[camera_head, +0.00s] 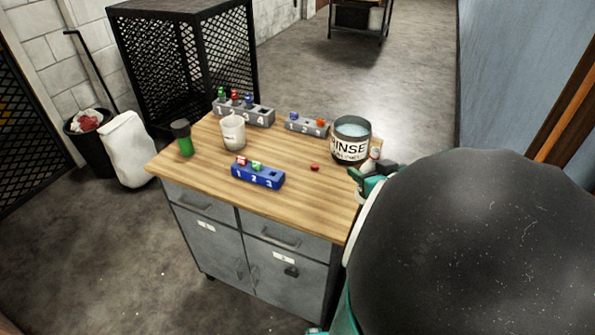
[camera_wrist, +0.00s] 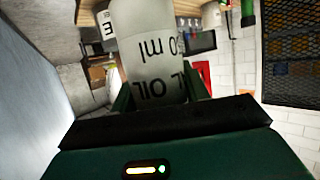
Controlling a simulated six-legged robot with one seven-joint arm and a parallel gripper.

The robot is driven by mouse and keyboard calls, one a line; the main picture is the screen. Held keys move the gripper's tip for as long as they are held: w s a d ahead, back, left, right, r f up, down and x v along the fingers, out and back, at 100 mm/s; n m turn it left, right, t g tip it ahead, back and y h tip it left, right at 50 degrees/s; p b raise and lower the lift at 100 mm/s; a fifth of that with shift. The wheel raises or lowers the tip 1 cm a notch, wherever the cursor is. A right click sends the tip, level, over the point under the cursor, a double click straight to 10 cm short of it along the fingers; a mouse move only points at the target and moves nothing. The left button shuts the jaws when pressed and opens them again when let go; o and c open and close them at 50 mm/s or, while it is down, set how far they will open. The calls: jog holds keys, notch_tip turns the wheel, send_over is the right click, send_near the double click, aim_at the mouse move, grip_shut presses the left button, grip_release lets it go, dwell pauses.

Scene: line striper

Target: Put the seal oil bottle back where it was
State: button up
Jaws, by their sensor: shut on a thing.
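The seal oil bottle (camera_wrist: 150,60) is whitish and translucent, with dark print reading "OIL" and "0 ml". It fills the upper middle of the wrist view, between the green fingers of my gripper (camera_wrist: 158,100), which is shut on it. In the head view my gripper (camera_head: 370,183) is at the right edge of the wooden table top (camera_head: 210,165), beside the rinse pot (camera_head: 351,152). A small part of a white thing with an orange top, probably the bottle, shows there (camera_head: 375,150). My dark arm hides most of that area.
On the table stand a grey numbered rack (camera_head: 243,115), a smaller grey rack (camera_head: 309,127), a blue rack (camera_head: 257,178), a white cup (camera_head: 233,134) and a green bottle with a black cap (camera_head: 184,141). A small red piece (camera_head: 315,167) lies near the pot. The table's front left is clear.

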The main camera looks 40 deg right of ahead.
jog(key=shift+s+r, duration=0.15)
jog(key=shift+s, duration=0.2)
jog(key=shift+w+d+f, duration=0.35)
jog(key=shift+w+f, duration=1.8)
jog(key=shift+w, duration=0.2)
jog(key=shift+w+d+f, duration=0.3)
jog(key=shift+w+f, duration=1.9)
jog(key=shift+w, duration=0.1)
jog(key=shift+w+d+f, duration=0.35)
jog(key=shift+w+f, duration=1.8)
jog(key=shift+w, duration=0.2)
jog(key=shift+f, duration=0.2)
jog(key=o, duration=1.1)
